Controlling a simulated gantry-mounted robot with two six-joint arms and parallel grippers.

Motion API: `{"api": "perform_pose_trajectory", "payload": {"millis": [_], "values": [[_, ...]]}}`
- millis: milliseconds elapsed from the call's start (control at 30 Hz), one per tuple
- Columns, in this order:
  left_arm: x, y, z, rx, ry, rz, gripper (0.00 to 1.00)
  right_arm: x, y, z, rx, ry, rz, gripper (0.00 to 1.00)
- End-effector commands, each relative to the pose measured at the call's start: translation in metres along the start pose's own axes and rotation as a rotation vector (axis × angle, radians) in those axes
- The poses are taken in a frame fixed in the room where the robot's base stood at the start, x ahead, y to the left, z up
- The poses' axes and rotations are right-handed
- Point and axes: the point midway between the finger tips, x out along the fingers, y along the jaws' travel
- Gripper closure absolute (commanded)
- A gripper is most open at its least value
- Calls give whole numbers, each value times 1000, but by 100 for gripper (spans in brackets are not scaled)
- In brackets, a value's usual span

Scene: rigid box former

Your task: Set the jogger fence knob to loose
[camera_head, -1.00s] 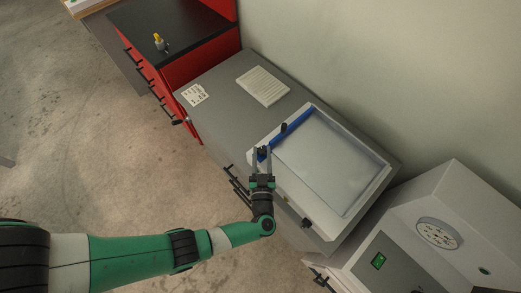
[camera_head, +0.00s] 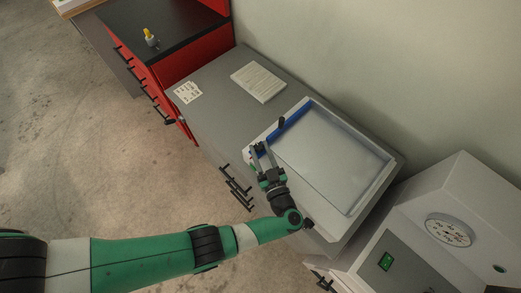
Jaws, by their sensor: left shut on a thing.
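The jogger (camera_head: 378,192) is a pale, shallow tray on the grey counter, with a blue fence (camera_head: 296,114) along its far left side. A small black knob (camera_head: 281,121) stands on the fence near its middle. My left gripper (camera_head: 261,149) is at the fence's near end and shut on a small dark part there, mostly hidden between the fingers. I cannot tell from the picture whether this part is the fence knob. My right gripper is not in view.
A ribbed white stack (camera_head: 258,82) and a printed card (camera_head: 187,92) lie on the grey counter (camera_head: 215,107). A red cabinet with a yellow-capped bottle (camera_head: 150,37) is at the upper left.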

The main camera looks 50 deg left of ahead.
Motion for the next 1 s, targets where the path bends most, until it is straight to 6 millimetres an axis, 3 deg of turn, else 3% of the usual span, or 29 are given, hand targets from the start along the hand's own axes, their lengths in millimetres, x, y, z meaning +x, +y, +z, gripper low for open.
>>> {"api": "perform_pose_trajectory", "payload": {"millis": [33,67,233,700,1000], "values": [[0,0,-2,-3,4,-1,100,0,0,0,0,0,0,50],[0,0,-2,-3,4,-1,57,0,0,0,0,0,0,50],[0,0,-2,-3,3,0,28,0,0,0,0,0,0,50],[0,0,0,1,-1,10,28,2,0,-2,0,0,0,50],[2,-7,-8,4,0,241,28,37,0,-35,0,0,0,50]]}}
